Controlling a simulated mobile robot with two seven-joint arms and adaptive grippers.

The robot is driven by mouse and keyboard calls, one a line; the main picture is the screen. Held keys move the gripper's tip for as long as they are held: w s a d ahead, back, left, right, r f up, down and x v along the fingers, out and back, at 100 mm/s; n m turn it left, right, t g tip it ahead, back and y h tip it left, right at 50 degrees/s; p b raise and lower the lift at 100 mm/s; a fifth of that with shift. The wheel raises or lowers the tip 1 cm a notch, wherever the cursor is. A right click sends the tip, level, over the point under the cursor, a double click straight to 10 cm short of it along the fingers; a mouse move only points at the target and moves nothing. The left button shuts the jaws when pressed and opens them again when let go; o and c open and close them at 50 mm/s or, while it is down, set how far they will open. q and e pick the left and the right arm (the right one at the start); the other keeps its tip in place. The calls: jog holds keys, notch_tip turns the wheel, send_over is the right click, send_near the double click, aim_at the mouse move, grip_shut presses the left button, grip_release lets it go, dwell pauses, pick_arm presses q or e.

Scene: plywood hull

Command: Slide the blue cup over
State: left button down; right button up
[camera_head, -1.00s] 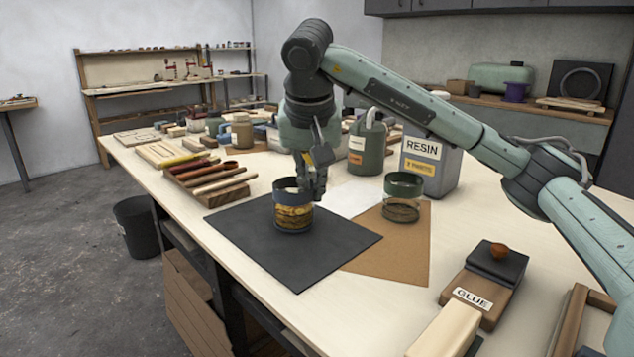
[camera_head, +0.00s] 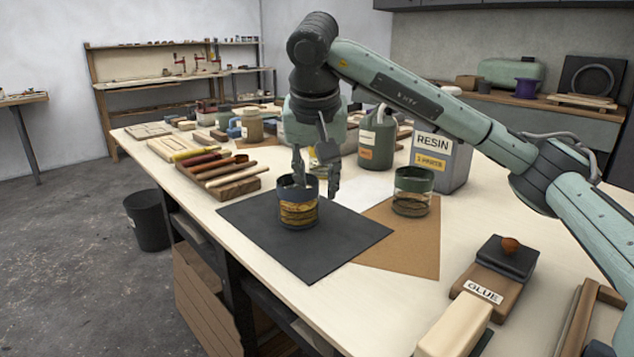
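The blue cup (camera_head: 297,212) is a clear vessel with a blue-grey upper band and amber layered contents. It stands upright on the dark mat (camera_head: 300,255). My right gripper (camera_head: 317,183) points down from above with its two fingers spread apart. One finger shows above the cup's rim, and the other hangs just right of the cup. I cannot tell whether either finger touches it. A similar green-banded cup (camera_head: 412,192) stands to the right on a brown sheet (camera_head: 410,238). My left gripper is out of view.
A resin container (camera_head: 440,160) and a green can (camera_head: 376,140) stand behind the cups. A rack with wooden-handled tools (camera_head: 225,180) lies to the left. A glue block (camera_head: 485,285) is at the front right. The front of the dark mat is clear.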

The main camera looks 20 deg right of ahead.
jog(key=v, duration=1.2)
dwell(0.3)
